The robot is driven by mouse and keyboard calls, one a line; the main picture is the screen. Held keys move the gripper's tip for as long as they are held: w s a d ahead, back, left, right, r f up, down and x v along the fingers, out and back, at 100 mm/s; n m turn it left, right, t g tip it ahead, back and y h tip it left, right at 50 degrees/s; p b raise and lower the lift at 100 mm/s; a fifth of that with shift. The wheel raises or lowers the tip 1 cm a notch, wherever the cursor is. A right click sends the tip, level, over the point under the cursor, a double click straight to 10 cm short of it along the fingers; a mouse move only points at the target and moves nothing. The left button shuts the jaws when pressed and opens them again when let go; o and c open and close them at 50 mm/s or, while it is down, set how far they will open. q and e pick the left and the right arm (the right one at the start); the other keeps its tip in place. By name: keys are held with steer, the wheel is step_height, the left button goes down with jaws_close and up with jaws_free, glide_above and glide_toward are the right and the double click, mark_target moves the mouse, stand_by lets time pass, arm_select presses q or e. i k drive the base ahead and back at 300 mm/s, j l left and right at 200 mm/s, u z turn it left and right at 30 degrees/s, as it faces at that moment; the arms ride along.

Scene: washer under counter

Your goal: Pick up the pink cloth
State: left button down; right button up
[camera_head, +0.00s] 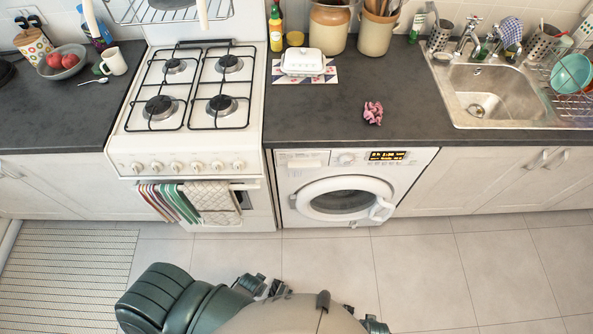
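The pink cloth (373,112) lies crumpled in a small heap on the dark worktop (415,110), above the washing machine and near the counter's front edge. Nothing touches it. My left gripper (268,287) appears as small dark parts at the bottom, low in front of the counter and far from the cloth. Its fingers are too small and overlapped to tell open from shut. A dark part at the bottom edge may belong to my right gripper (375,325); most of it is hidden or out of frame.
The washing machine (345,190) is under the counter, its round door shut. A butter dish (303,62) stands left of the cloth, utensil crocks (328,28) behind, and the sink (490,95) to the right. The hob (190,90) is further left. Worktop around the cloth is clear.

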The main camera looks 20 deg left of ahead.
mark_target(374, 111)
steer(key=i+l, duration=0.3)
steer(key=l, duration=0.15)
steer(key=i+l, duration=0.3)
steer(key=l, duration=0.2)
